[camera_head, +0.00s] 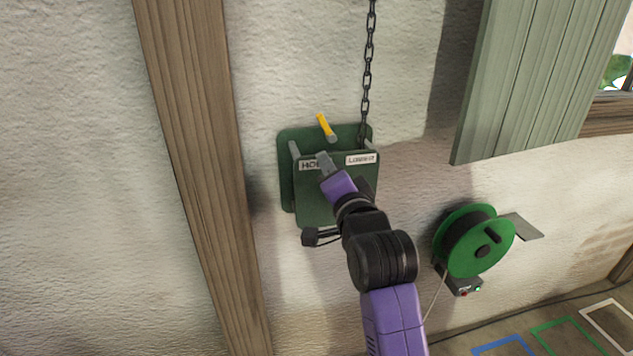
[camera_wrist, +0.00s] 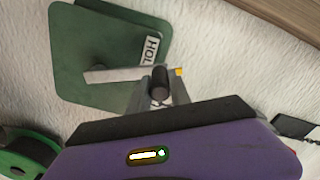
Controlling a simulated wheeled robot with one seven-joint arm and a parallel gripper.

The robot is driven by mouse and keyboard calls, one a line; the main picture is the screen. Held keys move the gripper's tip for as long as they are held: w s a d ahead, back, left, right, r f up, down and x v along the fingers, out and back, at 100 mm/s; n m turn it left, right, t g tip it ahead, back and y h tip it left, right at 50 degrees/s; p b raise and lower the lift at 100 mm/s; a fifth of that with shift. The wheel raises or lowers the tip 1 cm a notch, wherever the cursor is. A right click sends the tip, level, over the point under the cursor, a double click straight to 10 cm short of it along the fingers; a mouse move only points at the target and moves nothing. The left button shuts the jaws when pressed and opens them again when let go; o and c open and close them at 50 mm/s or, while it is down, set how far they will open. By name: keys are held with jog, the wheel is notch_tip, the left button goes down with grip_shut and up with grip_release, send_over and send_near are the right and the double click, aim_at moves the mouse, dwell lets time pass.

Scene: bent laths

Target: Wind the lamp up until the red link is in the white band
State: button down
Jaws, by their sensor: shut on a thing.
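A dark green winch housing (camera_head: 312,205) is fixed to the wall, with a label starting HO and a label that seems to read LOWER. A dark chain (camera_head: 368,75) runs up from it; no red link, white band or lamp shows. A yellow-ended lever (camera_head: 324,124) sticks up at the housing's top. In the wrist view, a pale crank arm (camera_wrist: 112,74) crosses the green housing (camera_wrist: 85,40) to a dark crank knob (camera_wrist: 160,82). My gripper (camera_wrist: 160,90) is shut on this knob; it also shows in front of the housing in the head view (camera_head: 325,163), hiding part of its front.
A wooden post (camera_head: 195,150) stands left of the winch. A grey-green shutter (camera_head: 535,75) hangs at the upper right. A green reel (camera_head: 475,240) and a small box with lights (camera_head: 462,285) are at the lower right. The wall left of the post is bare.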

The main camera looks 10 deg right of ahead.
jog(key=d+m, duration=0.9)
jog(key=shift+d, duration=0.25)
dwell(0.4)
jog(key=c, duration=1.2)
grip_release()
jog(key=shift+f, duration=0.1)
jog(key=shift+s+b, duration=0.7)
jog(key=shift+s, duration=3.2)
